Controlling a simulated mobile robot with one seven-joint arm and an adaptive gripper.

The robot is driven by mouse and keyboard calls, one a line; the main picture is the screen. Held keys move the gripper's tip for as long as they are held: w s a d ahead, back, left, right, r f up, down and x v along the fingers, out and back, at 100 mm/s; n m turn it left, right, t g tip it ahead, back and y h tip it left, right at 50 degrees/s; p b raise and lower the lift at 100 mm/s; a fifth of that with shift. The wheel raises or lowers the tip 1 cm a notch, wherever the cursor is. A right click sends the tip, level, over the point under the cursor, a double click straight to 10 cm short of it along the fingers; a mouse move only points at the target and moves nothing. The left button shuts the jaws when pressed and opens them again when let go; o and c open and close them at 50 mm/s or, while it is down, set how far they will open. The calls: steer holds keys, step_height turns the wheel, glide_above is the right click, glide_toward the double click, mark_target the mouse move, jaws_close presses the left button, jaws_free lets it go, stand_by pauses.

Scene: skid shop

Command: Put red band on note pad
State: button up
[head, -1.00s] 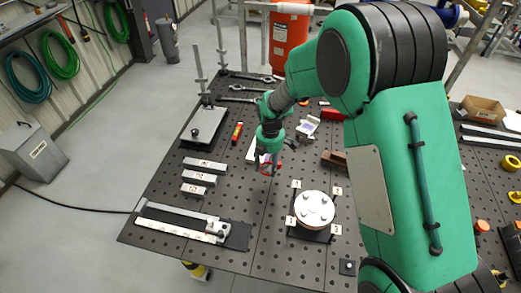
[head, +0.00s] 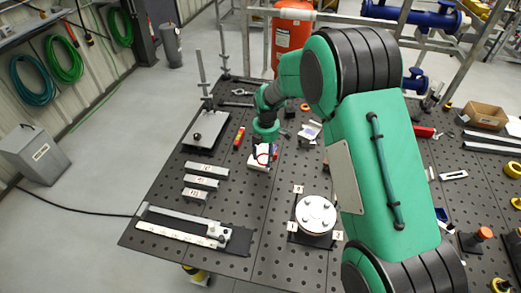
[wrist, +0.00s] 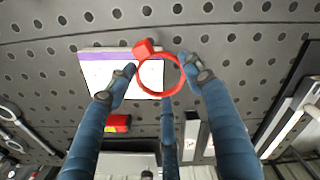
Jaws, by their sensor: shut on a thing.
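The red band (wrist: 147,47) is a thin ring with a small block on its rim. My gripper (wrist: 160,70) has its blue fingers around the band and is shut on it. In the head view my gripper (head: 263,155) hangs low over the perforated table, with a bit of the red band (head: 262,158) showing. The note pad (wrist: 100,70) is a white sheet with a purple strip, lying flat below the fingers. The band overlaps the pad's edge in the wrist view; I cannot tell whether they touch. The pad (head: 254,163) is partly hidden by my gripper in the head view.
Metal blocks (head: 201,181), a caliper-like tool (head: 185,222), a clipboard-like plate (head: 205,137) and a round flange (head: 316,214) stand around on the table (head: 228,205). Wrenches (head: 238,92) lie at the back.

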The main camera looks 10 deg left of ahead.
steer(key=w+a, duration=0.1)
steer(key=w, duration=0.1)
steer(key=w+a, duration=0.1)
steer(key=w, duration=0.1)
steer(key=w+a, duration=0.1)
steer(key=w, duration=0.1)
steer(key=shift+w+a+f, duration=0.2)
steer(key=shift+w+f, duration=0.15)
steer(key=shift+w, duration=0.05)
steer(key=shift+f, duration=1.8)
steer(key=shift+f, duration=0.1)
steer(key=o, duration=0.8)
step_height(320, 180, up, 12)
